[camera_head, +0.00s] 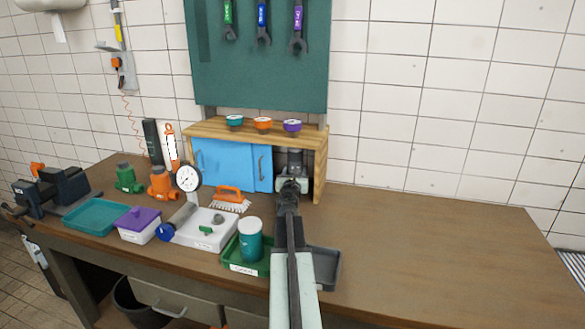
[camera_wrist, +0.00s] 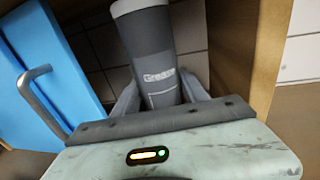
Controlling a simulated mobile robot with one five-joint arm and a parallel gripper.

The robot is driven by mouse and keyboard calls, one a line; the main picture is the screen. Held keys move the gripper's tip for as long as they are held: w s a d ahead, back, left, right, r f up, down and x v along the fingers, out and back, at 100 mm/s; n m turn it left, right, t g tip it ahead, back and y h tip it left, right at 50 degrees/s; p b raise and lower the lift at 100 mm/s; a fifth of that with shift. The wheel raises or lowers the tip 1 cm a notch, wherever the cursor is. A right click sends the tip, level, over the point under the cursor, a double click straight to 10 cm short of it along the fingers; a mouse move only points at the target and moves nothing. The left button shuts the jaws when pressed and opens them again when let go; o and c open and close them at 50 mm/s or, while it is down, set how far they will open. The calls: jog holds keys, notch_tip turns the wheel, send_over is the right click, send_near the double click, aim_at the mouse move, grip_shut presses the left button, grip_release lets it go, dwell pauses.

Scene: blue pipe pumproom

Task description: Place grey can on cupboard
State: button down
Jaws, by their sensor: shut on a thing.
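The grey can (camera_wrist: 150,55), with "Grease" on its side, is held between the fingers of my gripper (camera_wrist: 160,100), which is shut on it. It looks tilted in the wrist view. In the head view, my gripper (camera_head: 292,178) and the grey can (camera_head: 295,158) are in front of or just inside the right part of the wooden cupboard (camera_head: 320,165), below its top. Blue doors (camera_head: 228,163) with handles show on the cupboard's left and middle. My arm hides part of the cupboard front.
Three small tins, teal (camera_head: 234,121), orange (camera_head: 263,124) and purple (camera_head: 292,126), stand along the cupboard top. A teal can (camera_head: 250,240) stands in a green tray (camera_head: 238,265) beside my arm. The bench (camera_head: 430,230) is clear on the right.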

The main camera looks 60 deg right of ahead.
jog(key=x, duration=0.3)
jog(key=f+b+x, duration=0.1)
jog(key=x, duration=0.2)
jog(key=f+b+x, duration=0.1)
jog(key=x, duration=0.2)
jog(key=shift+s, duration=0.1)
jog(key=shift+r, duration=0.3)
jog(key=shift+f, duration=0.2)
jog(key=c, duration=0.6)
grip_release()
jog(key=shift+s, duration=0.1)
